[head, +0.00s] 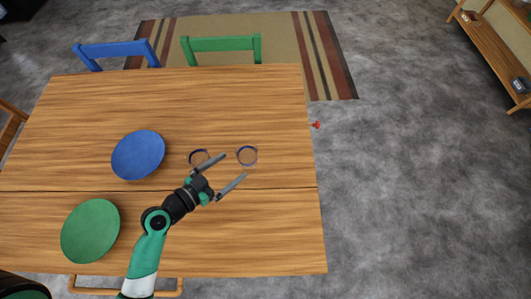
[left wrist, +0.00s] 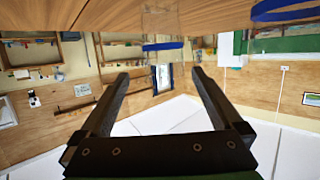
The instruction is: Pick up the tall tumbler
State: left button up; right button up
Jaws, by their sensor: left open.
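Two clear glass tumblers with blue bands stand on the wooden table. One, the right tumbler (head: 247,155), is just beyond my left gripper's fingertips. The other, the left tumbler (head: 198,157), is beside the gripper's upper finger, which partly covers it. I cannot tell surely which is taller. My left gripper (head: 234,165) is open and empty, its fingers spread toward the right tumbler. The left wrist view is upside down; a clear tumbler (left wrist: 163,46) shows ahead between the open fingers (left wrist: 160,76), and another blue band (left wrist: 285,12) is at the upper right. My right gripper is not in view.
A blue plate (head: 138,155) and a green plate (head: 90,231) lie on the left of the table (head: 270,235). A blue chair (head: 117,49) and a green chair (head: 221,43) stand at the far edge. The table's right part is clear.

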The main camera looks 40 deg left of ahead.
aim_at(254, 148)
pick_arm(q)
jog(key=x, duration=0.6)
jog(key=shift+w+f, duration=0.1)
jog(key=shift+w, duration=0.15)
jog(key=x, duration=0.2)
jog(key=b+x, duration=0.1)
jog(key=x, duration=0.2)
jog(key=shift+w+a, duration=0.1)
jog(key=shift+a, duration=0.1)
jog(key=c, duration=1.2)
